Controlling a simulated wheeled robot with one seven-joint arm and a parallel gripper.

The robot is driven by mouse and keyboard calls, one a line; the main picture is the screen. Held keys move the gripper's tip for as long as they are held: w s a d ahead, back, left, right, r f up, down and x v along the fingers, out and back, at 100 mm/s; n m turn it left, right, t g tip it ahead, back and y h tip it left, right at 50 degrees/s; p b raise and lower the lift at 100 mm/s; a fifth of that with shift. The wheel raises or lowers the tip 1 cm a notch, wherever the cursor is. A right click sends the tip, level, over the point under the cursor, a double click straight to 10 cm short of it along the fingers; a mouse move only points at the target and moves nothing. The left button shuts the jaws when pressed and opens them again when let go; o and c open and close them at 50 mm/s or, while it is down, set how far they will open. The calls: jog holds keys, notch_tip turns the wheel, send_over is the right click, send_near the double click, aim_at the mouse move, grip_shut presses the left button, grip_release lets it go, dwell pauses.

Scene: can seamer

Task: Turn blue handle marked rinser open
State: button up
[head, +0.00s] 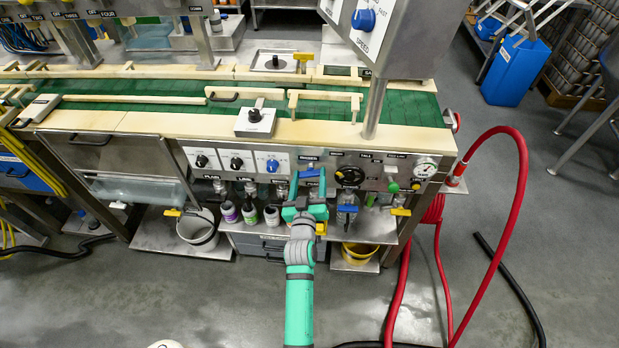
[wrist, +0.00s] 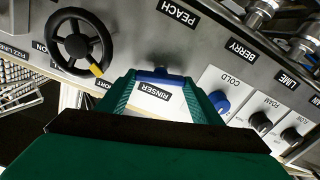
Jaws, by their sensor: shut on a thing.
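The blue handle (head: 309,173) is a short bar on the front panel, below a small label. In the wrist view the blue handle (wrist: 160,76) runs crosswise between my fingertips, with a dark stub behind it. The white plate marked RINSER (wrist: 157,92) shows between my fingers, upside down in that view. My green gripper (head: 306,190) reaches up to the panel from the front. In the wrist view my gripper (wrist: 160,84) is shut on the blue handle, one finger at each end. The handle's ends are partly hidden by the fingers.
A black handwheel (head: 349,176) with a yellow grip is right of the handle. A blue COLD knob (wrist: 219,101) is on the other side. A pressure gauge (head: 425,167) and a red hose (head: 521,190) are farther right. Bottles (head: 250,213) stand on the shelf at left.

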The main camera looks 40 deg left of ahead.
jog(key=n, duration=0.5)
jog(key=shift+s+f, duration=0.1)
jog(key=shift+n, duration=0.3)
dwell(0.4)
jog(key=o, duration=1.1)
jog(key=shift+c, duration=0.2)
jog(key=v, duration=1)
jog(key=shift+s+d, duration=0.2)
jog(key=shift+s, duration=0.15)
